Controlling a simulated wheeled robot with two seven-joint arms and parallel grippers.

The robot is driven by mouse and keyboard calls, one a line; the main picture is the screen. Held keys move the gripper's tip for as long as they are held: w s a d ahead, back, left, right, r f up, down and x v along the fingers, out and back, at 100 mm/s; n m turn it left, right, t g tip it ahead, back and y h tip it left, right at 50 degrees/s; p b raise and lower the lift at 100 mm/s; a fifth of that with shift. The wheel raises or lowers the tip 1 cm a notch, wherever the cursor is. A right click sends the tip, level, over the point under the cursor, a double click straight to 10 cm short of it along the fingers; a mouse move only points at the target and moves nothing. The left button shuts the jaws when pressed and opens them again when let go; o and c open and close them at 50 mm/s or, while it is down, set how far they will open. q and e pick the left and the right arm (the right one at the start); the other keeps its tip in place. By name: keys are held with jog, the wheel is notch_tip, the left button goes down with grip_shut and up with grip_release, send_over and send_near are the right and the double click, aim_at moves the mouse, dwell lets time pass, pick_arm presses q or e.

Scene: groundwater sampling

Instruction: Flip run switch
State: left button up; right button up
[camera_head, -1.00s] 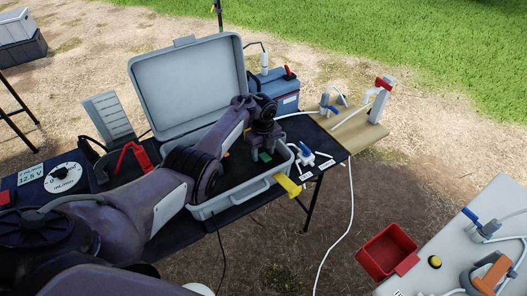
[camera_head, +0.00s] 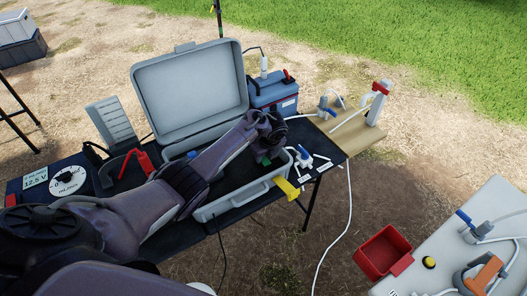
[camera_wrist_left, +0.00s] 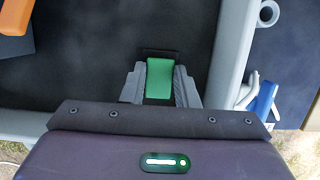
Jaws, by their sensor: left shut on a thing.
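The run switch is a green rocker (camera_wrist_left: 160,77) on the dark panel inside the open grey case (camera_head: 237,205). In the left wrist view it stands between the two grey fingers of my left gripper (camera_wrist_left: 160,88), which is shut on it. In the head view my left arm reaches over the case and hides most of the panel; a bit of green (camera_head: 266,161) shows beside the gripper. My right gripper is not in view.
The raised case lid (camera_head: 190,90) stands behind the arm. A blue valve (camera_head: 303,155) and yellow tab (camera_head: 287,189) are at the case's right. A blue battery box (camera_head: 273,90) is behind, a red bin (camera_head: 384,250) at lower right.

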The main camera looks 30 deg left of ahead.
pick_arm(q)
jog(key=shift+d+r+t+y, duration=0.1)
jog(key=shift+t+y, duration=0.3)
jog(key=shift+y, duration=0.2)
jog(key=o, duration=1)
jog(key=shift+c, duration=0.2)
jog(key=shift+o, duration=0.2)
jog(key=shift+s, duration=0.1)
jog(key=shift+d, duration=0.1)
jog(key=p+v, duration=0.1)
jog(key=v, duration=0.6)
jog(key=shift+r, duration=0.35)
